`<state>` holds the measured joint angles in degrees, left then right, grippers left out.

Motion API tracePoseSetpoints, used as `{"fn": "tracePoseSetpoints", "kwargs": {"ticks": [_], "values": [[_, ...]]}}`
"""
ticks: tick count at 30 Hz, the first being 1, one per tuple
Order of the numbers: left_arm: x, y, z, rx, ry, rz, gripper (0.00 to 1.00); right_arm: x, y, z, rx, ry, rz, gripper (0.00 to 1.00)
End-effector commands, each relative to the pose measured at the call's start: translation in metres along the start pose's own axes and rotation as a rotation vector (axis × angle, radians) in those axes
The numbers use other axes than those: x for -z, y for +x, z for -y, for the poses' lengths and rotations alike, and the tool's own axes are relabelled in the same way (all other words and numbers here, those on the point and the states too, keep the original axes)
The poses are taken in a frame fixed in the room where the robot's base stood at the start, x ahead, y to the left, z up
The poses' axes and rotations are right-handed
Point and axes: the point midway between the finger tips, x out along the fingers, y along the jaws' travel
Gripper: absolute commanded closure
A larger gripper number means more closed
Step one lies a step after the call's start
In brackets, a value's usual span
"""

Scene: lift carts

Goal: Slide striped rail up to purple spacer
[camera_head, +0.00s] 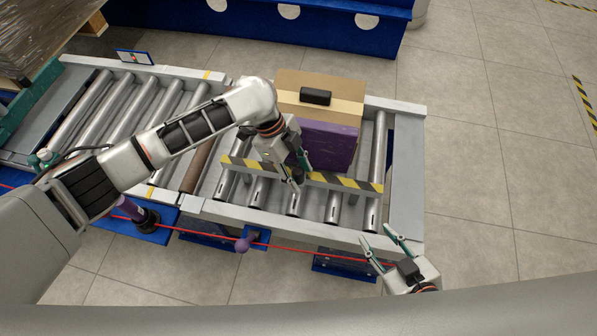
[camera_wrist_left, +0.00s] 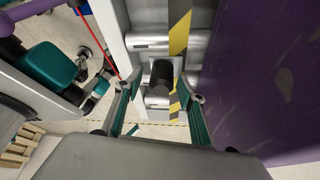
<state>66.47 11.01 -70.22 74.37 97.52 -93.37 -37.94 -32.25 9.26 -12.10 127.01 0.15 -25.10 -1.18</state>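The yellow-and-black striped rail (camera_head: 345,184) lies across the rollers at the near side of the purple spacer (camera_head: 335,146). In the left wrist view a strip of roller shows between the rail (camera_wrist_left: 180,32) and the spacer (camera_wrist_left: 265,75), so they look narrowly apart there. My left gripper (camera_head: 298,178) is down at the middle of the rail and hides part of it. Its fingers (camera_wrist_left: 160,105) are spread, with the rail's line showing near the right finger; contact cannot be told. My right gripper (camera_head: 384,250) is open and empty beyond the conveyor's near right corner.
A cardboard box (camera_head: 348,88) with a black block (camera_head: 316,96) on top stands behind the spacer. The roller conveyor (camera_head: 407,160) has raised side frames. A purple knob (camera_head: 242,245) and red cord run along its near side. Floor at right is clear.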

Motion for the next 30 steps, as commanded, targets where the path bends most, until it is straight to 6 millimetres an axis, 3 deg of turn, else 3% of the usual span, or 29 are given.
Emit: {"fn": "tracePoseSetpoints", "kwargs": {"ticks": [8,24,30], "values": [[0.000,-0.006,0.001,0.002,0.000,0.000,0.60,-0.004,-0.001,0.000,-0.001,0.001,0.008,0.63],[0.000,-0.101,0.001,0.003,0.000,0.001,0.60,-0.001,0.000,0.000,-0.001,0.001,0.002,0.63],[0.000,-0.118,0.000,0.001,0.001,0.001,0.60,-0.001,0.000,0.000,-0.001,0.000,0.002,0.63]]}}
